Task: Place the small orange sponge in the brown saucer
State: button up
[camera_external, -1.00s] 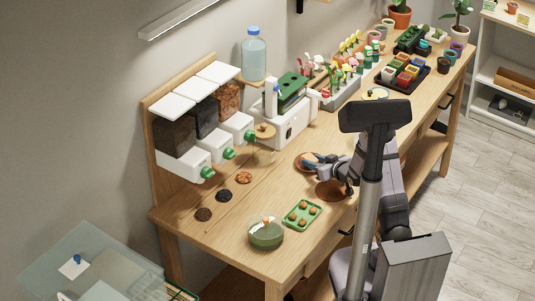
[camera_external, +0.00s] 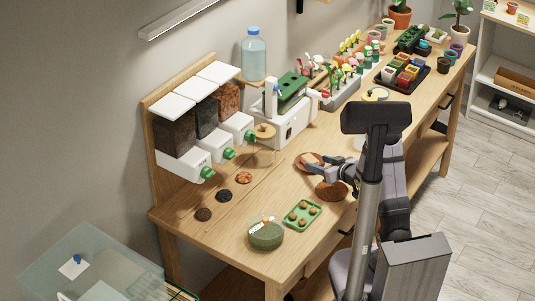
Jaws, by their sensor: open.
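A round reddish-brown saucer (camera_external: 300,167) lies on the workbench left of my arm. A small pale orange block, which looks like the sponge (camera_external: 309,158), shows inside its rim; its exact shape is too small to tell. My gripper (camera_external: 315,164) is open, with its dark fingers at the right side of the saucer, close to the orange block. I cannot tell whether a finger touches it. The fingers hide part of the saucer.
A darker brown disc (camera_external: 332,191) lies just in front of the saucer. Dispensers (camera_external: 200,155) line the wall. The bench between saucer and small piles is clear.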

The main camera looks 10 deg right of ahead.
jog(key=v, duration=0.8)
dwell(0.4)
jog(key=shift+s+d+f+h, duration=0.1)
jog(key=shift+d+h, duration=0.2)
jog(key=shift+d, duration=0.15)
jog(key=d+h, duration=0.1)
jog(key=s+d+f+m+g+p, duration=0.1)
jog(key=s+d+g+h, duration=0.1)
jog(key=shift+s+d+f+h+p, duration=0.15)
jog(key=shift+d+f+h+p, duration=0.15)
jog(key=shift+d+p, duration=0.1)
jog(key=s+d+r+m+g+h+p, duration=0.1)
jog(key=s+m+g+p, duration=0.2)
jog(key=s+g, duration=0.7)
jog(key=s+p, duration=0.1)
jog(key=s, duration=1)
jog(key=shift+h, duration=0.4)
jog(key=shift+r, duration=0.1)
